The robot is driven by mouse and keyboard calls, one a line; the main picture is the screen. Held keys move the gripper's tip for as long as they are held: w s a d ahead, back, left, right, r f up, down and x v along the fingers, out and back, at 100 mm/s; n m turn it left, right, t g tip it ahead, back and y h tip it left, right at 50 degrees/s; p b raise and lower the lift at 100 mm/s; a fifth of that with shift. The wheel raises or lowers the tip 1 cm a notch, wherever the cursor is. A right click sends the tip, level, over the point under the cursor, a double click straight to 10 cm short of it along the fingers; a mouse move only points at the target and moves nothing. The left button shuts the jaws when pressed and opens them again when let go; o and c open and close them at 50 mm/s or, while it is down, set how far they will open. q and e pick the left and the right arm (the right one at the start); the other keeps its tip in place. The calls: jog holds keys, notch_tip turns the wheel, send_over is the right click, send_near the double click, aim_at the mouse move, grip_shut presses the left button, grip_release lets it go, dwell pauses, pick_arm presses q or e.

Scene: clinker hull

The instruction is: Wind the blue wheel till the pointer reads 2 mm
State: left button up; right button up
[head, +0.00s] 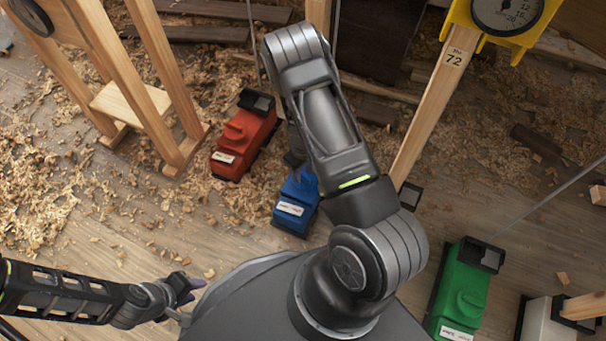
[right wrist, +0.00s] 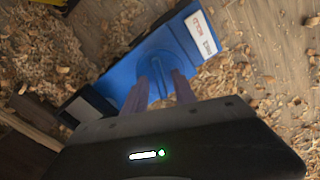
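The blue unit (head: 297,200) stands on the floor below my right arm, with a white label on its near end. In the right wrist view its raised round blue wheel (right wrist: 157,66) has a bar across it. My right gripper (right wrist: 161,84) is over the wheel, its two fingers apart with the bar between them; contact cannot be told. In the head view the arm partly hides this gripper (head: 294,162). A dial (head: 508,12) in a yellow frame is cut off at the top right; its pointer is not readable. My left gripper (head: 188,288) is low at the left, away from the units.
A red unit (head: 243,138) stands left of the blue one, and a green unit (head: 467,292) at the right. A wooden post (head: 436,100) marked 72 rises beside the right arm. A wooden frame (head: 140,95) stands at the left. Wood shavings cover much of the floor.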

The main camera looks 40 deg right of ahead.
jog(key=shift+f, duration=0.3)
grip_shut()
dwell(0.5)
